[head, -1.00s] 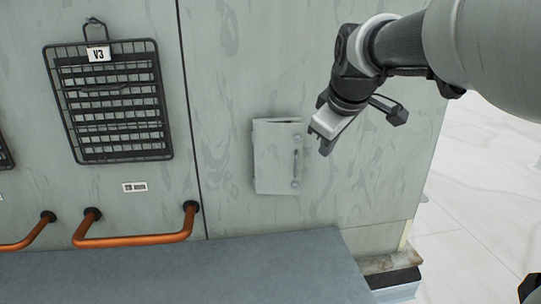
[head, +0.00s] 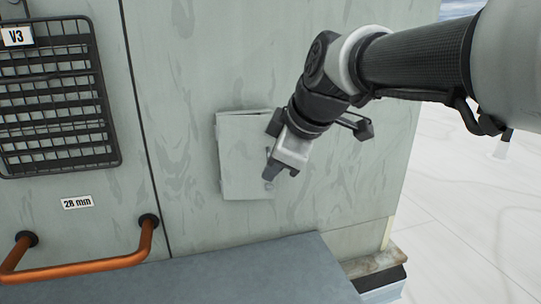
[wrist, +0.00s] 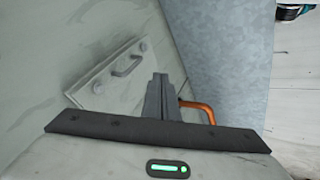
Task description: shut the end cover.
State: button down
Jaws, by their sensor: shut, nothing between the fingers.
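The end cover (head: 242,158) is a small pale grey rectangular panel on the wall, with a bar handle and round fasteners near its right edge. A thin gap along its top edge suggests it stands slightly ajar; how far I cannot tell. In the wrist view the cover (wrist: 105,80) and its handle (wrist: 128,66) lie left of the fingers. My gripper (head: 280,172) is shut and empty, in front of the cover's right edge in the head view, hiding part of the handle. The fingers also show in the wrist view (wrist: 160,82). Whether they touch the cover is unclear.
A blue-grey ledge (head: 230,275) runs below the cover. An orange handrail (head: 85,264) is at lower left, and a black wire grille (head: 60,100) marked V3 hangs above it. A "28 mm" label (head: 77,202) sits between them. Open pale floor (head: 460,200) lies right of the wall's edge.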

jog(key=w, duration=0.1)
jog(key=w+f, duration=0.1)
jog(key=w, duration=0.3)
jog(key=shift+w+f, duration=0.1)
jog(key=shift+f, duration=0.3)
jog(key=w, duration=0.1)
jog(key=w+d+b, duration=0.1)
jog(key=w, duration=0.1)
jog(key=shift+d+r, duration=0.1)
